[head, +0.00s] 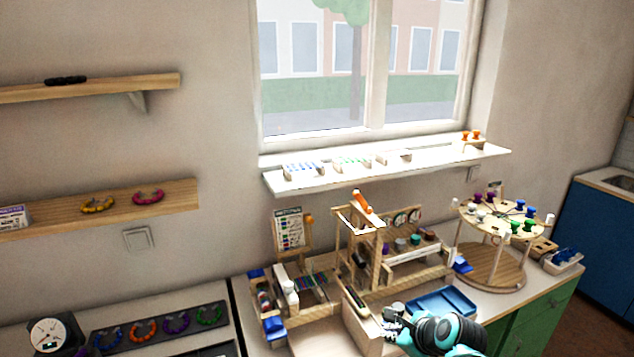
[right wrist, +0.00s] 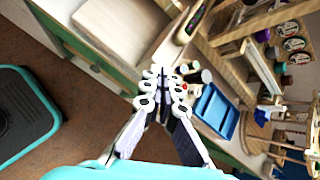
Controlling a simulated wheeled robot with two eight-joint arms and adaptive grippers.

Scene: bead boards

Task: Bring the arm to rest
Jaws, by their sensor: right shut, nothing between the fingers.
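My right gripper (head: 392,322) shows at the bottom right of the head view, in front of the wooden bead stand. In the right wrist view its fingers (right wrist: 163,82) come together at the tips, with nothing between them. It is in the air over the front edge of the worktop, beside the blue tray (head: 441,303), which also shows in the right wrist view (right wrist: 217,110). My left gripper does not show in either view.
A wooden stand (head: 362,245) and a round two-level carousel (head: 497,218) with coloured spools stand behind the gripper. A board with coloured bead rings (head: 160,327) lies at the left. In the right wrist view, open floor (right wrist: 75,120) lies before the counter.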

